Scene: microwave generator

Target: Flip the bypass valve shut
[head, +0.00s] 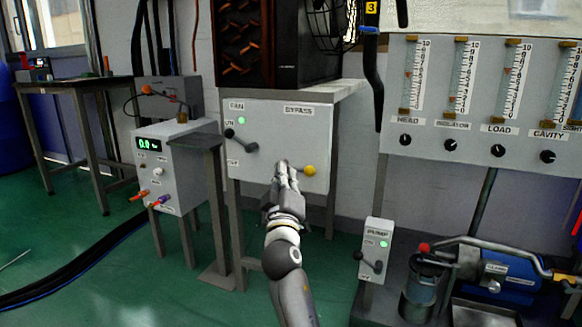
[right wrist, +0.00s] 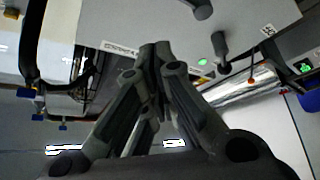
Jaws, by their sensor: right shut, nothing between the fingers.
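The bypass valve's yellow knob (head: 310,170) shows on the white panel (head: 262,112), below and right of the BYPASS label (head: 299,111). The rest of its handle is hidden behind my right gripper. My right gripper (head: 282,166) is shut and empty, just left of the yellow knob, in front of the panel. I cannot tell if it touches the valve. In the right wrist view, the closed fingers (right wrist: 155,52) point at the panel near the BYPASS label (right wrist: 120,48); the yellow knob does not show there. My left gripper is not in view.
A black FAN lever (head: 242,142) with a green light (head: 241,120) sits left on the same panel. A PUMP switch box (head: 375,250) stands lower right, near a blue pump (head: 505,272). A grey meter box (head: 175,165) stands left.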

